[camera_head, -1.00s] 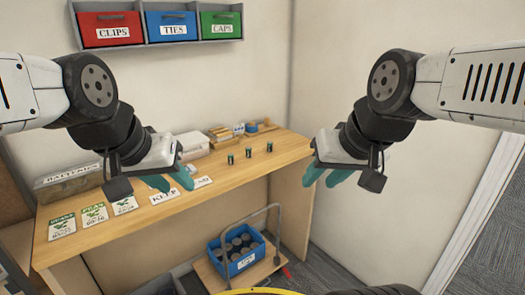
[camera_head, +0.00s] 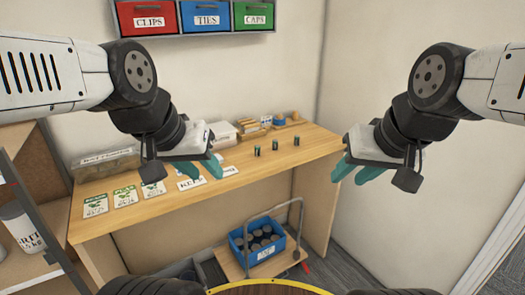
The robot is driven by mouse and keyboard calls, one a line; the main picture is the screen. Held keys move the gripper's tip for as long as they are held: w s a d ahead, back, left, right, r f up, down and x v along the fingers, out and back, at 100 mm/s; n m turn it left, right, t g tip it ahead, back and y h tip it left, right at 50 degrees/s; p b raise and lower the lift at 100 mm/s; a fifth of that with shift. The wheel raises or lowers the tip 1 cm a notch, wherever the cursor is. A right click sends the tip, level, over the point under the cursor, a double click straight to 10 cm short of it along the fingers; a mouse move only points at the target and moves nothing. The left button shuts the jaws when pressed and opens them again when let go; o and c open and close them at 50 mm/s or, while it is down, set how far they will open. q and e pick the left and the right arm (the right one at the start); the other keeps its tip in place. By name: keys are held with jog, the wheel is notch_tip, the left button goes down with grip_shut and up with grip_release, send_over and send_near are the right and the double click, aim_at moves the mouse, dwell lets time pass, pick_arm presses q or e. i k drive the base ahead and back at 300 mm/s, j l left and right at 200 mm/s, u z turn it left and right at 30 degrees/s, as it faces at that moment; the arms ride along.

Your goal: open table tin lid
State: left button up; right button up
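A box labelled like "BATTERIES" (camera_head: 106,164) stands at the left back of the wooden table (camera_head: 255,172). It looks like a lidded container; its label is blurred and I cannot tell whether it is the tin. My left gripper (camera_head: 200,169) is held above the table's front, right of the box, with its teal fingers apart and empty. My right gripper (camera_head: 357,168) is held beyond the table's right end, in front of the wall, with teal fingers apart and empty. Neither gripper touches the box.
Seed cards (camera_head: 125,198), word cards (camera_head: 191,183) and small dark cylinders (camera_head: 276,145) lie or stand on the table. A trolley (camera_head: 231,269) with a blue crate (camera_head: 238,246) stands below. A shelf with a white jar (camera_head: 22,228) is at the left. Labelled bins (camera_head: 206,18) hang above.

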aim_at(110, 160)
jog(key=u, duration=1.45)
